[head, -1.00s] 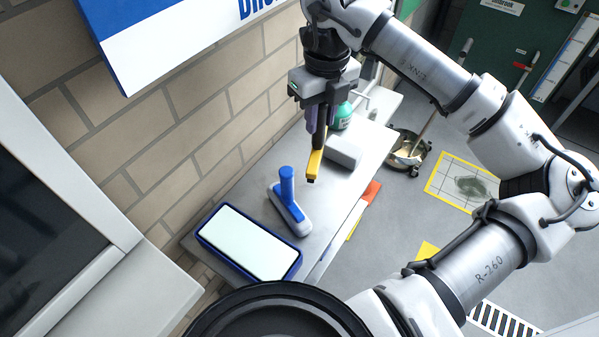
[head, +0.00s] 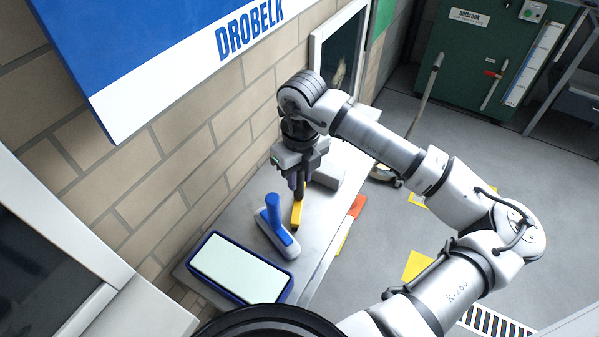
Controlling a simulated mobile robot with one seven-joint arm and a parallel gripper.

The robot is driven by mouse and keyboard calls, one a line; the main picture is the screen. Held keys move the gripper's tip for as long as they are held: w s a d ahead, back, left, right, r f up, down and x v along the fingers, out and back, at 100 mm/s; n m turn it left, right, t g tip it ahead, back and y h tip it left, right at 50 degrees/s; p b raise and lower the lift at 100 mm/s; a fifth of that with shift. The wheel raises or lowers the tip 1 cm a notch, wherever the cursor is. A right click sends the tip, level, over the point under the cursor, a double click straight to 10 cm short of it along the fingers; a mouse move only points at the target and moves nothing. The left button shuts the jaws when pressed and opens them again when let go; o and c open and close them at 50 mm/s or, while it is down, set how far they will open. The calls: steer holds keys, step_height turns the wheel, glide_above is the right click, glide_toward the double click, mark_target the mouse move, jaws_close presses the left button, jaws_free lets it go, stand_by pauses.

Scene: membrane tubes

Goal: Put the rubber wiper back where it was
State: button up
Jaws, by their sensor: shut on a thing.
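A blue tray with a pale inside (head: 240,268) lies at the table's near end. A light grey block (head: 328,174) sits behind my gripper. The brick wall (head: 190,160) borders the table on the left. Open floor lies to the right.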

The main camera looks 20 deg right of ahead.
steer(key=o, duration=0.9)
step_height(320, 180, up, 12)
steer(key=shift+d+r+b, duration=0.1)
steer(key=shift+b, duration=0.95)
steer(key=shift+s, duration=0.1)
